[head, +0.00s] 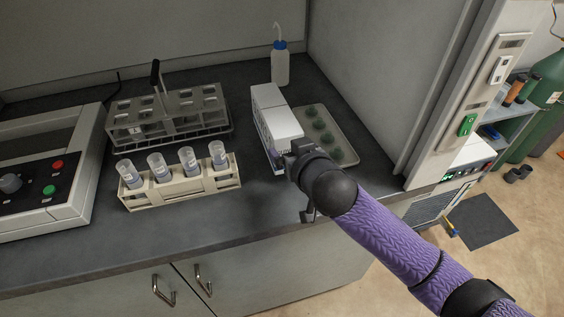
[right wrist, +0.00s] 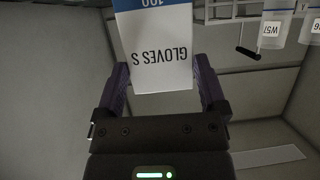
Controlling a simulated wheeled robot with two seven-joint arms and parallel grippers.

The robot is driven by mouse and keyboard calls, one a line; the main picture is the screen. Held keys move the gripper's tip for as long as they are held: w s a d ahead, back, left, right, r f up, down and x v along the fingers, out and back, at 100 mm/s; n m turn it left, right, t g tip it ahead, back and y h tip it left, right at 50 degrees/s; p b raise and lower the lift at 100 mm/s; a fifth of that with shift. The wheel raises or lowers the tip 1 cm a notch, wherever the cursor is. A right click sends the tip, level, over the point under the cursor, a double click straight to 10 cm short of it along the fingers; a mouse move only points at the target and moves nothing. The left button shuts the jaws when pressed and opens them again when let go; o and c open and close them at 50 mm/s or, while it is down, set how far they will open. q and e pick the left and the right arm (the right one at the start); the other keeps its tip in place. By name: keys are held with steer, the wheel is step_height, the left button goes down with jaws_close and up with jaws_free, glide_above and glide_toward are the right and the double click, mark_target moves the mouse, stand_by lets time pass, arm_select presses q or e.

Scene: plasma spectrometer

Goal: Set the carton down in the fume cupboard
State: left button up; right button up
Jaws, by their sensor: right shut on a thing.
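The carton (head: 272,115) is a white box, seen in the head view over the fume cupboard's dark worktop (head: 215,222). In the right wrist view the carton (right wrist: 155,50) shows a blue band and the upside-down words "GLOVES S". My right gripper (head: 284,152) is shut on the carton's near end, with a finger on each side of it in the right wrist view (right wrist: 160,85). I cannot tell whether the carton's underside touches the worktop. My left gripper is not in view.
Right of the carton lies a tray (head: 352,141) with several green round items. Left stand a rack of labelled vials (head: 188,187), a metal rack with a black handle (head: 170,115) and a control unit (head: 45,175). A wash bottle (head: 280,68) stands behind. The front worktop is clear.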

step_height(320, 180, down, 4)
steer(key=shift+r+b, duration=0.15)
steer(key=shift+b, duration=0.5)
steer(key=shift+r, duration=0.1)
steer(key=o, duration=1.3)
steer(key=shift+s, duration=0.1)
